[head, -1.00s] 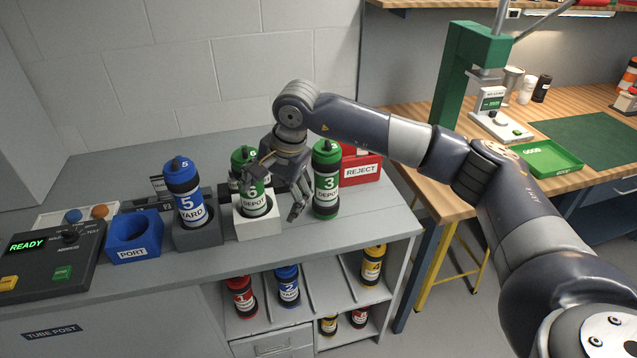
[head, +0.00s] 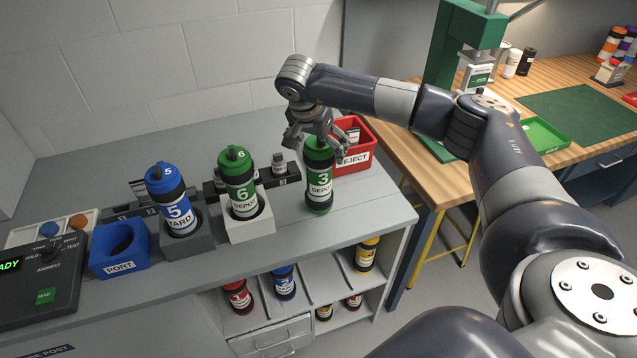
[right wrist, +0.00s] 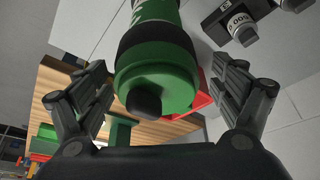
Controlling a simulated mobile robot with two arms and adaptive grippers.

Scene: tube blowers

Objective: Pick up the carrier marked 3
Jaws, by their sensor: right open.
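The carrier marked 3 (head: 319,182) is a green tube with black bands and a white DEPOT label. It stands upright on the grey counter, right of the carrier marked 6. My right gripper (head: 316,138) is at its top end, with fingers spread. In the right wrist view, the carrier's green cap (right wrist: 155,75) lies between the two open fingers (right wrist: 158,100), with a gap on each side. Its lower part runs out of the top of that view. My left gripper is not in view.
The green carrier 6 (head: 238,180) stands in a white holder (head: 249,229); the blue carrier 5 (head: 172,192) stands in a grey holder (head: 188,240). A red REJECT bin (head: 357,161) is close behind carrier 3. A blue PORT block (head: 119,251) and control box (head: 40,290) are left.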

